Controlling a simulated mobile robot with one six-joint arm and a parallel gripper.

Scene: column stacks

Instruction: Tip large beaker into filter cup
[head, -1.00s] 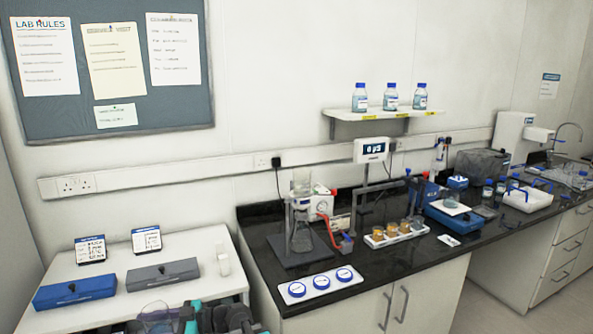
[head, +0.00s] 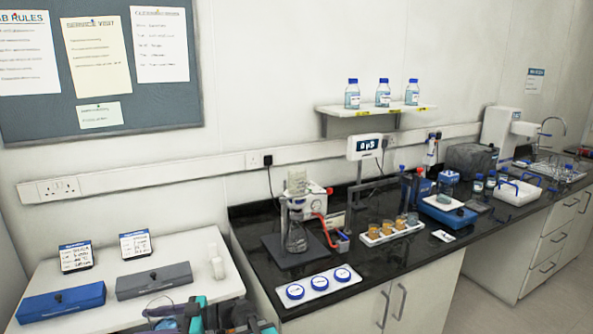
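The large beaker (head: 162,308), clear glass, shows at the bottom edge of the head view, in front of the white side table. My gripper (head: 182,314), with teal parts, is at the beaker's right side and appears shut on it; the fingertips are hardly visible. The beaker's lower part is cut off by the frame. The filter cup (head: 297,181), clear, sits on top of a conical flask (head: 296,236) on a dark stand base on the black bench. My gripper and beaker are well to the left of and nearer than the filter cup.
A red hose (head: 326,228) runs beside the flask. A white tray with blue-topped discs (head: 318,285) lies at the bench's front edge. A rack of amber cups (head: 391,229) stands to the right. Blue (head: 62,301) and grey boxes are on the side table.

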